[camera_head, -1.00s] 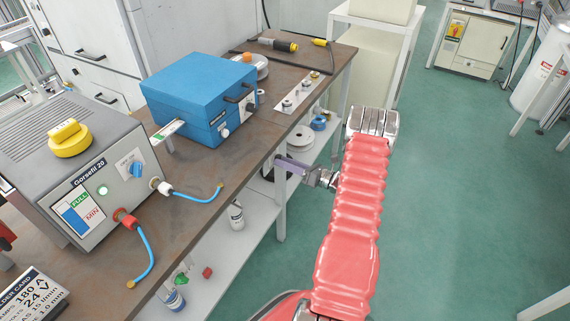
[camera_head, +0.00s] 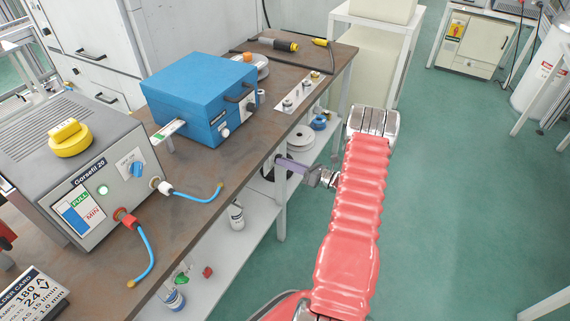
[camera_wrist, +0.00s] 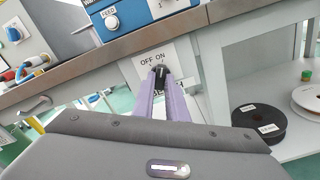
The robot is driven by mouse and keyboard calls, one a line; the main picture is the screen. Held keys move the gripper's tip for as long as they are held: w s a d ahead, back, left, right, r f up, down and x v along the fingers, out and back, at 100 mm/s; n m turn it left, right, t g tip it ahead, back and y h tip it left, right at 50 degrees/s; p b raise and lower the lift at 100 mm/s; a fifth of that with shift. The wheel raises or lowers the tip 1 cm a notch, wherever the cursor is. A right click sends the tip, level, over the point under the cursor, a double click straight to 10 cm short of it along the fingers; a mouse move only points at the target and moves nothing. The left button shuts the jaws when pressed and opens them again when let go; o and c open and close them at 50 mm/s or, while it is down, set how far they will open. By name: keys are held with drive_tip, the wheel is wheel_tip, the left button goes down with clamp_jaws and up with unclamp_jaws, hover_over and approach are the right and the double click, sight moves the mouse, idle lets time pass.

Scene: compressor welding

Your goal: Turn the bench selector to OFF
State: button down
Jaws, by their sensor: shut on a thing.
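The bench selector (camera_wrist: 161,73) is a small dark knob with a white mark, on a white plate (camera_wrist: 143,68) at the bench's front edge, in the wrist view. The words OFF and ON stand above it, OFF on the left and ON on the right. I cannot tell for certain which word the mark points to. My gripper (camera_wrist: 161,82) has two purple fingers, shut on the knob from either side. In the head view my gripper (camera_head: 282,162) reaches the bench's front edge from the right; the selector is hidden there.
The bench top (camera_head: 208,185) carries a blue box (camera_head: 195,95) and a grey welder (camera_head: 80,165) with blue cables. Below, a shelf (camera_wrist: 295,148) holds spools, including a black one (camera_wrist: 259,124). Green floor (camera_head: 450,190) is clear at the right.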

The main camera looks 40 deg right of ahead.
drive_tip(key=shift+n, duration=0.3)
drive_tip(key=n, duration=1.1)
drive_tip(key=shift+f, duration=0.1)
idle(0.4)
drive_tip(key=c, duration=1.8)
unclamp_jaws()
drive_tip(key=shift+o, duration=0.2)
drive_tip(key=shift+d, duration=0.1)
drive_tip(key=v, duration=1.4)
